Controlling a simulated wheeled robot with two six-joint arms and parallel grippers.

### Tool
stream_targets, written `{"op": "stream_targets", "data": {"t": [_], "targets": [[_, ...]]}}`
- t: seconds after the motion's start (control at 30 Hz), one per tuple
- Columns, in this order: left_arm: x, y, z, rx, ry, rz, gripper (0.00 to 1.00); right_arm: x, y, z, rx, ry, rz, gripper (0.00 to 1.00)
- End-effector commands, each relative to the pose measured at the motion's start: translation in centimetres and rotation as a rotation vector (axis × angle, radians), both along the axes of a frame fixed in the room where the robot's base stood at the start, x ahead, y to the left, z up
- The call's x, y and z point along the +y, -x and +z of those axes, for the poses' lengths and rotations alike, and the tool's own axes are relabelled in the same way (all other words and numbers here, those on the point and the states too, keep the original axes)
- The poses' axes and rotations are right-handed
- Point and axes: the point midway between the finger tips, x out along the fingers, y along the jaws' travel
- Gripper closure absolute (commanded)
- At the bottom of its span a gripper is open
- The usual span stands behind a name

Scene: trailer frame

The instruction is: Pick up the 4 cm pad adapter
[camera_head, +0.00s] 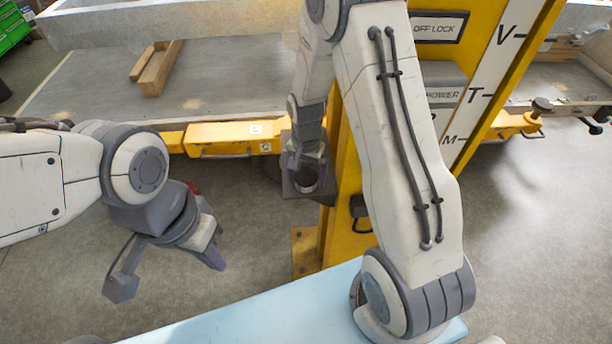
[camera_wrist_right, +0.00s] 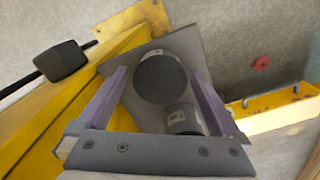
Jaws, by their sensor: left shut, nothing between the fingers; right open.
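Two dark round pad adapters stand on a grey plate (camera_wrist_right: 190,50) in the right wrist view. One shows a wide black round top (camera_wrist_right: 160,80); the other, a grey cylinder with a small pale label (camera_wrist_right: 183,118), is nearer the gripper's base. I cannot tell which is the 4 cm one. My right gripper (camera_wrist_right: 161,76) is open, its purple fingers on either side of the adapters, with no clear grip. In the head view the right gripper (camera_head: 307,165) is at the small holder plate (camera_head: 300,190) beside the yellow post. My left gripper (camera_head: 213,260) is shut and empty, over the floor.
The yellow post (camera_head: 350,215) with lettered panels stands close to the right arm. A grey platform (camera_head: 220,75) with a wooden frame (camera_head: 155,68) lies behind. A light blue surface (camera_head: 250,312) is in front. A red ring (camera_wrist_right: 262,64) lies on the floor.

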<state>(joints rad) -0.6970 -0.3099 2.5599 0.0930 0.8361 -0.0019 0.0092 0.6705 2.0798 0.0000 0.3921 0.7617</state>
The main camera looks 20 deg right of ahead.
Motion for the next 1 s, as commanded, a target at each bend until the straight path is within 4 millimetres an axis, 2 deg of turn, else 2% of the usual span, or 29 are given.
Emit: {"op": "stream_targets", "data": {"t": [0.3, 0.37, 0.4, 0.57, 0.6, 0.87, 1.0], "targets": [[0.0, 0.0, 0.2, 0.000, 0.000, 0.000, 1.00, 0.0, 0.0, -0.7, -0.001, 0.000, 0.001, 0.00], [0.0, 0.0, 0.2, 0.000, 0.000, 0.000, 1.00, 0.0, 0.0, -0.7, -0.001, 0.000, 0.001, 0.19], [0.0, 0.0, 0.2, 0.000, 0.000, 0.000, 1.00, 0.0, 0.0, -0.7, -0.001, 0.000, 0.001, 0.34], [0.0, 0.0, 0.2, 0.000, 0.000, 0.000, 1.00, 0.0, 0.0, -0.7, -0.001, 0.000, 0.001, 0.96], [0.0, 0.0, 0.2, 0.000, 0.000, 0.000, 1.00, 0.0, 0.0, -0.6, -0.003, 0.000, 0.001, 1.00], [0.0, 0.0, 0.0, 0.000, 0.000, 0.000, 1.00, 0.0, -0.1, -0.4, -0.004, 0.000, 0.001, 1.00], [0.0, 0.0, -0.5, 0.000, 0.000, 0.001, 1.00, 0.0, -0.2, 1.2, -0.008, 0.001, 0.001, 1.00]]}}
